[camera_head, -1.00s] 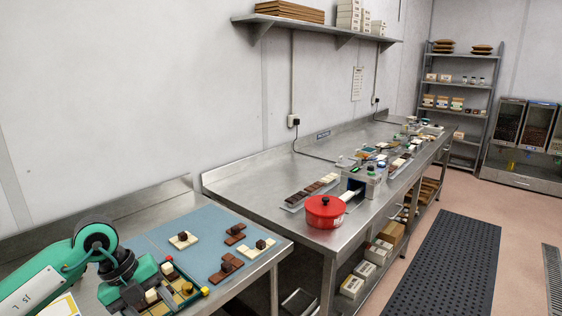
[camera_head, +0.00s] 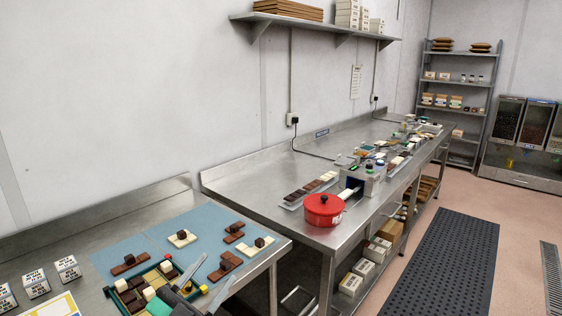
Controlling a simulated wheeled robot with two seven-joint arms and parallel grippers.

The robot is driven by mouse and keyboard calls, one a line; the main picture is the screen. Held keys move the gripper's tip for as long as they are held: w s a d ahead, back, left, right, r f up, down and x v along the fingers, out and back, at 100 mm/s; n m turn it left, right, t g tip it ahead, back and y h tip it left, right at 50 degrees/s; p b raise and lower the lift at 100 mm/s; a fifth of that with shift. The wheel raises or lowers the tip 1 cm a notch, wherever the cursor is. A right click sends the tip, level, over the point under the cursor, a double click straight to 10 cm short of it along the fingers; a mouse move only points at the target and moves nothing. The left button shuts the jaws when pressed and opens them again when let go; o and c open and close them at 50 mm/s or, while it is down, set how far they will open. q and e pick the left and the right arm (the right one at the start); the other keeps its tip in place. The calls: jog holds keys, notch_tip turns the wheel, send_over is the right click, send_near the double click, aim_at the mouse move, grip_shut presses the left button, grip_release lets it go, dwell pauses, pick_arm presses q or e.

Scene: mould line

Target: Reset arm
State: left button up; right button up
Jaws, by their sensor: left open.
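My left gripper (camera_head: 217,267) reaches in at the bottom of the head view, beside the right end of a green tray. Its two grey fingers are spread, with nothing visible between them. The green tray (camera_head: 107,291) holds dark, brown and cream pieces, and its right part is hidden by my gripper. My right gripper is not in view.
A blue mat (camera_head: 205,220) on the near steel table bears several chocolate pieces. White printed boxes (camera_head: 67,268) stand at left. A red pot (camera_head: 323,211) stands on the adjoining bench. A dark floor mat (camera_head: 445,262) lies to the right.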

pick_arm(q)
jog(key=s+a+f+n+g+y, duration=0.2)
jog(key=a+f+n+y, duration=0.4)
jog(key=f, duration=0.3)
jog(key=s+a+f+n+g+y, duration=0.1)
jog(key=a+f+n+y, duration=0.3)
jog(key=f+n+y, duration=0.4)
jog(key=s+f+g, duration=0.6)
jog(key=s+f, duration=0.2)
jog(key=s, duration=0.3)
jog(key=s+f+g, duration=0.6)
jog(key=s+f, duration=0.3)
jog(key=s, duration=0.2)
notch_tip(320, 180, down, 28)
jog(key=m+g, duration=0.1)
jog(key=s+a+f+g+p, duration=0.1)
jog(key=s+a+f, duration=0.2)
jog(key=s+f, duration=1.6)
jog(key=shift+s+a+f+g+y, duration=0.2)
jog(key=shift+f+g+y, duration=0.1)
jog(key=shift+f, duration=0.3)
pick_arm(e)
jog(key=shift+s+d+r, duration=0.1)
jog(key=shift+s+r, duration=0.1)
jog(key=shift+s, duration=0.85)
